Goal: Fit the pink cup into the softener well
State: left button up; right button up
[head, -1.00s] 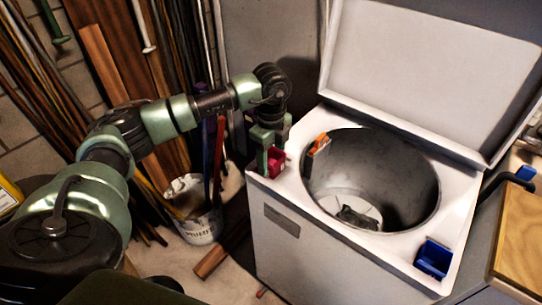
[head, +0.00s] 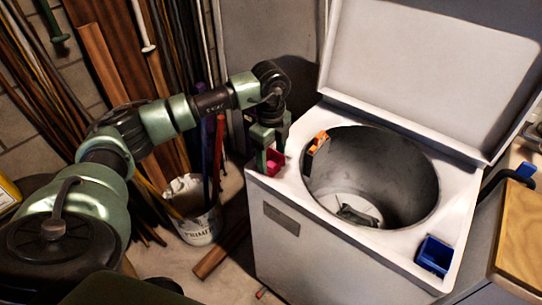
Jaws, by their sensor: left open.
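The pink cup (head: 275,161) is at the front left corner of the white washer's top, in the head view. My left gripper (head: 270,152) points down right at the cup, with a finger on its left side. The gripper is open, and its fingers partly cover the cup. The softener well is hidden under the cup and gripper, so I cannot tell how deep the cup sits. My right gripper is out of view.
The washer's lid (head: 425,75) stands open behind the round drum (head: 400,185). A dark holder with an orange item (head: 319,142) is at the drum's left rim. A bucket (head: 192,210) stands left of the washer.

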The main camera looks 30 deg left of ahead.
pick_arm(q)
jog(key=shift+s+d+f, duration=0.15)
jog(key=shift+s+f, duration=0.15)
jog(key=shift+f, duration=0.2)
jog(key=shift+s+d+f, duration=0.15)
jog(key=shift+s+f, duration=0.1)
jog(key=shift+f, duration=0.2)
jog(key=shift+w+r, duration=0.15)
jog(key=shift+r, duration=0.4)
notch_tip(320, 180, up, 9)
jog(key=b, duration=0.1)
jog(key=shift+w+a+f, duration=0.2)
jog(key=shift+w+a, duration=0.05)
jog(key=shift+a, duration=0.05)
